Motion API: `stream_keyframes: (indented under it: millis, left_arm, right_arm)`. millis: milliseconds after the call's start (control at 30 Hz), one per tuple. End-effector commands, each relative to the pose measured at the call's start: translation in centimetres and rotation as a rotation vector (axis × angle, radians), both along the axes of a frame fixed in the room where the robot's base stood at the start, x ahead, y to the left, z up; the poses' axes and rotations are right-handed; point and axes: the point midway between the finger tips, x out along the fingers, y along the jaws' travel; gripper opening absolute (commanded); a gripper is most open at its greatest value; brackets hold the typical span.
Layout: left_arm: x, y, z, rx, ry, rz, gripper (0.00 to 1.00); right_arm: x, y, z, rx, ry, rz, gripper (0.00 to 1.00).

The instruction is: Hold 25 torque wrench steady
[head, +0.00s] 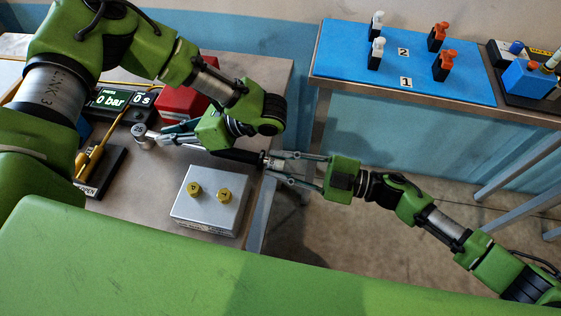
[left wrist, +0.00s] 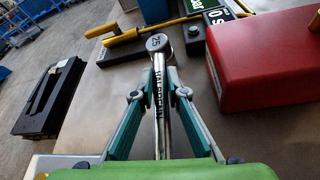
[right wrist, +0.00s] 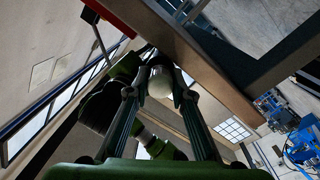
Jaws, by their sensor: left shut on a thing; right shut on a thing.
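The torque wrench has a round head (head: 138,130) marked 25 at the left of the head view. In the left wrist view its silver shaft (left wrist: 161,110) runs back between my left fingers. My left gripper (head: 168,138) is shut on the shaft near the head. The dark handle (head: 238,156) runs right, partly hidden by my left gripper. My right gripper (head: 270,162) is shut on the handle's end. That end shows as a pale round tip (right wrist: 160,82) between the fingers in the right wrist view. The wrench lies roughly level above the bench.
A grey box (head: 209,215) with two yellow knobs stands on the bench below the wrench. Behind are a red box (head: 186,100), a display (head: 120,99) reading 0 bar and 0 s, and a yellow lever (head: 91,158). A blue mat (head: 345,50) with white and orange pieces covers the right table.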

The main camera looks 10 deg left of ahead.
Motion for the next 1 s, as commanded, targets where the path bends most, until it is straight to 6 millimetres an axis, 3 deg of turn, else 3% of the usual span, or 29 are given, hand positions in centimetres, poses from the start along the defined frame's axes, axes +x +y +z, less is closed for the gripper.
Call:
stream_keyframes:
  millis: [600,1000]
  left_arm:
    - [0.02,0.02,0.0,0.0,-0.001,0.0,0.0]
    - [0.02,0.02,0.0,0.0,-0.001,0.0,0.0]
  right_arm:
    - [-0.12,0.05,-0.07,0.007,-0.538,-0.05,0.0]
    - [-0.13,0.01,-0.13,0.007,-0.71,-0.065,0.0]
